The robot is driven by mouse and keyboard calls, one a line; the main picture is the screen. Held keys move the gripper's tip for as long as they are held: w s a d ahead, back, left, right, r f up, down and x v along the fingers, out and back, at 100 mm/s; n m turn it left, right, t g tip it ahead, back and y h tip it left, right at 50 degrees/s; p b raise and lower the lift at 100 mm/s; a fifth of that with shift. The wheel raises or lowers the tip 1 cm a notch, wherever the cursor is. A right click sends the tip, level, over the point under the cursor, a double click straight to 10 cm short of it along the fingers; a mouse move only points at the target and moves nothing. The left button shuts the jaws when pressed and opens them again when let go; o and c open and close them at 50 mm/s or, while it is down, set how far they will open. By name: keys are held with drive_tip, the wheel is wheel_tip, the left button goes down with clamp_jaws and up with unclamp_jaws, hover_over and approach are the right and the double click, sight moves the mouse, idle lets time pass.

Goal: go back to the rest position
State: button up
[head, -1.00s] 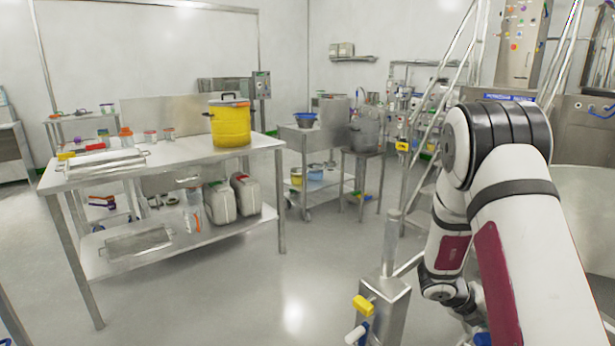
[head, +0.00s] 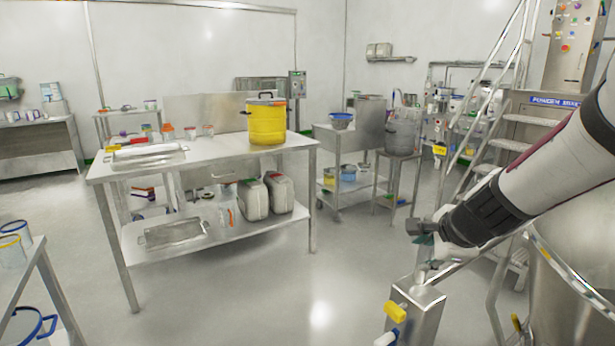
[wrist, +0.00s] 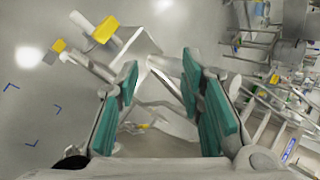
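My arm reaches in from the right edge in the head view, and my gripper (head: 420,233) points left above the steel post with yellow-handled valves (head: 413,304). In the wrist view my gripper (wrist: 165,95) has its two teal-padded fingers wide apart with nothing held between them. The post's yellow valve handle (wrist: 105,29) shows beyond the left finger. I cannot tell whether the gripper touches the post.
A steel table (head: 220,167) bears a yellow drum (head: 266,123) and a steel tray. Steel stairs (head: 515,118) and a large steel vessel (head: 572,268) stand at the right. A rack (head: 42,262) is at the lower left. The middle floor is clear.

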drive_tip(key=s+a+r+n+g+y, duration=0.1)
drive_tip(key=s+a+r+n, duration=0.2)
drive_tip(key=s, duration=0.4)
drive_tip(key=s+a+n+g, duration=0.2)
drive_tip(key=s+a+n, duration=0.1)
drive_tip(key=s+n, duration=0.35)
drive_tip(key=s+a+r+n+g+y, duration=0.1)
drive_tip(key=s+a+r+n, duration=0.2)
drive_tip(key=s, duration=0.4)
drive_tip(key=s+d+f+n+g+h, duration=0.1)
drive_tip(key=s+d+n, duration=0.15)
drive_tip(key=s, duration=0.45)
drive_tip(key=s+d+f+n+g+h, duration=0.1)
drive_tip(key=s+n, duration=0.3)
drive_tip(key=s, duration=0.3)
wheel_tip(320, 180, down, 11)
drive_tip(key=g+b, duration=0.1)
drive_tip(key=b, duration=0.9)
wheel_tip(320, 180, up, 25)
drive_tip(key=t+p, duration=0.3)
drive_tip(key=p, duration=1.9)
drive_tip(key=shift+d+n+p, duration=0.35)
drive_tip(key=shift+n+p, duration=0.05)
